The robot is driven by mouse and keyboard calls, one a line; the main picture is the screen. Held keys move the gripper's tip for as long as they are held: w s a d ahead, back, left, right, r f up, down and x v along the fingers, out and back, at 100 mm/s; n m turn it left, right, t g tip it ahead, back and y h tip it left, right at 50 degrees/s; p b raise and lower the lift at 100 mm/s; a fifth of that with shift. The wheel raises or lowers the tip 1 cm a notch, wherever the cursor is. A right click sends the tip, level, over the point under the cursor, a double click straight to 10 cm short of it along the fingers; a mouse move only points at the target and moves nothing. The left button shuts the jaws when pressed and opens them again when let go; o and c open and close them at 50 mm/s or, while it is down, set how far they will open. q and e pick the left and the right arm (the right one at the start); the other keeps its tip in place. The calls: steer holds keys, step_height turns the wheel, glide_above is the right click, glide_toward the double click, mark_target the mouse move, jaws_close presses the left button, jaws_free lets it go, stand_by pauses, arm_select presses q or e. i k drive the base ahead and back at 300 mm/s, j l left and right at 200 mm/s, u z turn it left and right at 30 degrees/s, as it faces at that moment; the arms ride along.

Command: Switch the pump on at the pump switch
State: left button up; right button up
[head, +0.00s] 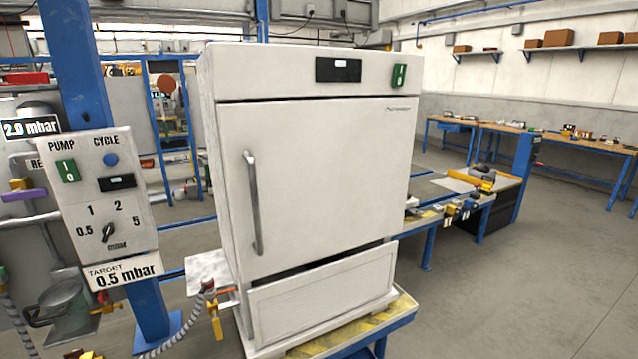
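The pump switch (67,171) is a green rocker marked 1 and 0, under the word PUMP on a white control panel (142,215) at the left of the head view. I cannot tell which way the rocker is pressed. Beside it are a blue CYCLE button (110,159) and a small black display (116,182). Below is a dark selector knob (108,232) with the marks 0.5, 1, 2 and 5. Neither of my grippers is in view.
A large white oven (330,190) with a shut door stands right of the panel on a bench (400,318). A blue post (80,70) rises behind the panel. Signs read 2.0 mbar (30,128) and target 0.5 mbar (124,272). Open floor lies at the right.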

mark_target(66, 169)
steer(key=u, duration=1.5)
